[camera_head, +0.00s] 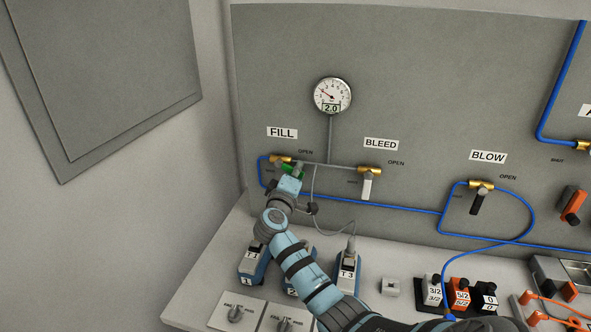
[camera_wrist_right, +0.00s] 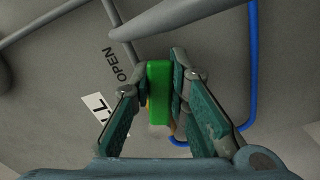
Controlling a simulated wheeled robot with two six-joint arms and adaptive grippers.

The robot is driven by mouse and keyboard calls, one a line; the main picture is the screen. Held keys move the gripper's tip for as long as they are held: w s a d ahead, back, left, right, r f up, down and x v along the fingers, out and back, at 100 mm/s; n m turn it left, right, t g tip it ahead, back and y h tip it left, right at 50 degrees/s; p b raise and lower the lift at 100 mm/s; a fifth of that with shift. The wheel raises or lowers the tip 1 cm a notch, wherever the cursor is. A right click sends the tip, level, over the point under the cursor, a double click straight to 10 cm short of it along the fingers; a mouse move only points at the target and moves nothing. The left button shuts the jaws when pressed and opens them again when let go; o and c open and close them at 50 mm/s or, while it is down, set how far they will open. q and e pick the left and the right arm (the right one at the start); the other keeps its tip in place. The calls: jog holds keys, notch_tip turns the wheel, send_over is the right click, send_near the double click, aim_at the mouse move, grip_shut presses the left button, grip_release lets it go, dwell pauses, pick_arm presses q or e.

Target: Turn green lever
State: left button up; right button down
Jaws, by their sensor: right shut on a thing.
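The green lever (camera_wrist_right: 158,90) sits between the fingers of my right gripper (camera_wrist_right: 162,85) in the right wrist view, and the gripper is shut on it. In the head view my right gripper (camera_head: 288,181) is at the FILL valve (camera_head: 279,158) on the grey panel. There only a small part of the green lever (camera_head: 291,169) shows above the gripper; the rest is hidden behind it. The FILL label (camera_head: 282,132) is above the valve, with OPEN printed to its right. My left gripper is not in view.
The BLEED valve (camera_head: 370,171) with a white lever is close on the right. The BLOW valve (camera_head: 481,185) with a black lever is farther right. A gauge (camera_head: 332,96) reading 2.0 is above. Blue tubing crosses the panel.

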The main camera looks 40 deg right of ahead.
dwell(0.4)
jog(key=c, duration=1.5)
grip_release()
jog(key=v, duration=1.2)
jog(key=shift+a, duration=0.1)
